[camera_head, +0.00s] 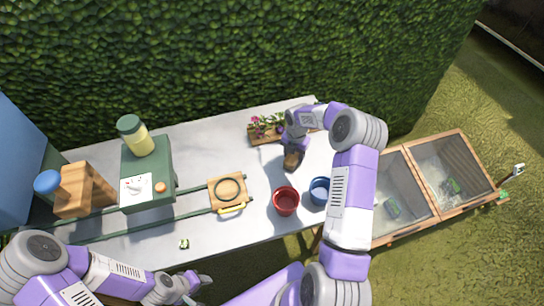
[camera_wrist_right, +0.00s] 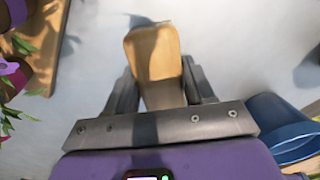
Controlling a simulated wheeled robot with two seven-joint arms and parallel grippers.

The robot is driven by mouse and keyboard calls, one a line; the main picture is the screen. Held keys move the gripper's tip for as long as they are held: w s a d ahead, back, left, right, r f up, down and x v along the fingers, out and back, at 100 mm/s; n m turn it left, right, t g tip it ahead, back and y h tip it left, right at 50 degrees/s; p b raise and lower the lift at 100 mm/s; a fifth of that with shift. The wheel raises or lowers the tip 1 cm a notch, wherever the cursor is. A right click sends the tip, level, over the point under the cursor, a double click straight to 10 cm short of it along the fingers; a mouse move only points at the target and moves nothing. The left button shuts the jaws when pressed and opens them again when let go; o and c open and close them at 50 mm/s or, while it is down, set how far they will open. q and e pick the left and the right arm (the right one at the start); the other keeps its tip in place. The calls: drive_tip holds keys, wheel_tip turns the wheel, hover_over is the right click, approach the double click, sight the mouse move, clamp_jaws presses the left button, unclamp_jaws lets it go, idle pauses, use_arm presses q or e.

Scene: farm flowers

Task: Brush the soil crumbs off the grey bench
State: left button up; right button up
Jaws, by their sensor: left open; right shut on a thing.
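The grey bench (camera_head: 215,150) runs along the hedge; its pale surface also fills the wrist view (camera_wrist_right: 225,50). My right gripper (camera_head: 293,148) is over the bench's right part, shut on a wooden-backed brush (camera_head: 292,160). In the wrist view the brush (camera_wrist_right: 155,50) stands between the two fingers, with a dark part at its far end; I cannot tell whether it touches the bench. My left gripper (camera_head: 198,284) is open and empty, low at the bench's front edge. I cannot make out any soil crumbs.
A red pot (camera_head: 286,201) and a blue pot (camera_head: 319,191) stand close in front of the brush. A wooden flower tray (camera_head: 262,132) lies behind it. A green machine (camera_head: 147,175) with rails and a wooden plate (camera_head: 228,191) occupies the left. Cold frames (camera_head: 425,180) stand at right.

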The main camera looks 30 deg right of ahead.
drive_tip(key=d, duration=0.2)
drive_tip(key=s+d, duration=0.1)
drive_tip(key=d, duration=0.1)
drive_tip(key=shift+p, duration=0.3)
drive_tip(key=shift+r+p, duration=0.25)
drive_tip(key=shift+p, duration=0.05)
wheel_tip(320, 180, up, 2)
drive_tip(key=shift+r+p, duration=0.1)
drive_tip(key=shift+p, duration=0.2)
drive_tip(key=shift+r+p, duration=2)
drive_tip(key=shift+r, duration=0.75)
